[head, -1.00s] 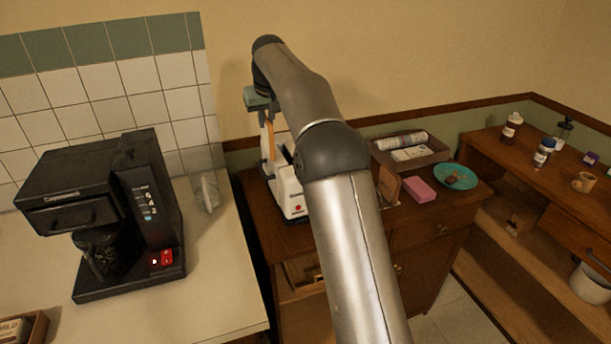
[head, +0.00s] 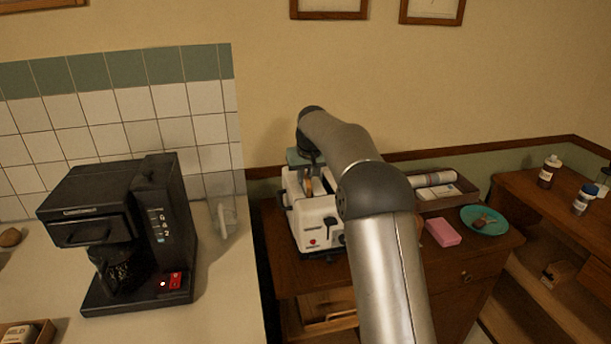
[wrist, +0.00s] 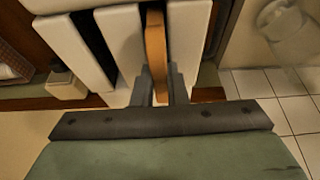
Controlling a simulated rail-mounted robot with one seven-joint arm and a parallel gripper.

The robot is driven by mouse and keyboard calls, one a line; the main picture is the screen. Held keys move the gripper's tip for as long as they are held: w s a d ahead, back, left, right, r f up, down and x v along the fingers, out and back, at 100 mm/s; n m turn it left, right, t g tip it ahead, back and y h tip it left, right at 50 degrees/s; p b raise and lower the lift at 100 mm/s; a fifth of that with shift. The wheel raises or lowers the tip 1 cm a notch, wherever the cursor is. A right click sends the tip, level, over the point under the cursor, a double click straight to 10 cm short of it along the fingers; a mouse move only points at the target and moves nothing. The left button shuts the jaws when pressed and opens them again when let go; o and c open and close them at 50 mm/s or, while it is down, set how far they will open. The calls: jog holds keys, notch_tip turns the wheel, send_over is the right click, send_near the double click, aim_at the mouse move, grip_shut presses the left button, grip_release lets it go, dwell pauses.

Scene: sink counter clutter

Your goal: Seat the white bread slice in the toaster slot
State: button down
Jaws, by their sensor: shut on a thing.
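The white toaster (head: 318,222) stands on the brown cabinet, partly hidden behind my arm. In the wrist view its white top (wrist: 73,52) shows with long dark slots. My gripper (wrist: 161,88) is shut on the bread slice (wrist: 155,45), which is seen edge-on with a tan crust. The slice stands upright, in line with the slots, between white parts of the toaster top. In the head view the slice (head: 308,187) is low at the toaster's top, partly hidden by my gripper (head: 306,174). I cannot tell how deep it sits in the slot.
A black coffee maker (head: 120,235) stands on the pale counter at left. Right of the toaster are a pink block (head: 443,232), a teal plate (head: 484,220) and a tray (head: 455,200) with a rolled item. A shelf unit (head: 540,210) stands at far right.

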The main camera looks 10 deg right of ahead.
jog(key=shift+f, duration=0.25)
jog(key=c, duration=1.4)
grip_release()
jog(key=shift+c, duration=0.2)
jog(key=shift+r, duration=0.1)
jog(key=shift+s+r, duration=0.1)
jog(key=shift+r, duration=0.4)
jog(key=b+v, duration=0.1)
jog(key=v, duration=1)
jog(key=shift+s+r, duration=0.15)
jog(key=shift+s, duration=0.05)
